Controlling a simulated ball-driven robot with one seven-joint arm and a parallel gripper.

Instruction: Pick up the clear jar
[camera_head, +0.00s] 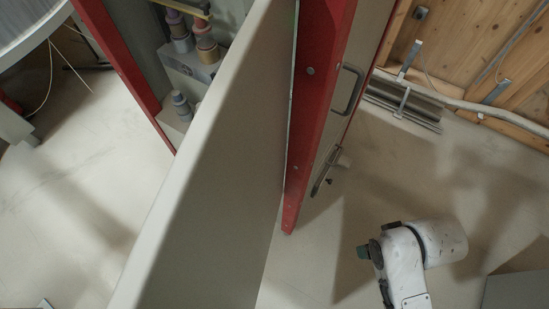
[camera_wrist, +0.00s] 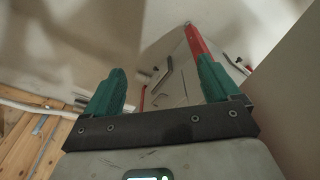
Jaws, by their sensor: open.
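I cannot make out a clear jar in either view. Several small containers stand inside an open cabinet at the upper left of the head view: a pinkish one (camera_head: 206,45) and a grey one (camera_head: 181,106) among them. None is plainly clear. My gripper (camera_wrist: 160,88) shows in the wrist view with its two green fingers wide apart and nothing between them. My white arm is at the lower right of the head view, on the other side of a large panel from the containers.
A large beige panel (camera_head: 215,170) stands across the middle of the head view. A red post (camera_head: 315,90) and a door with a dark handle (camera_head: 347,90) are beside it. A metal grille (camera_head: 402,103) lies by the wooden wall (camera_head: 470,45). Floor is clear at left.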

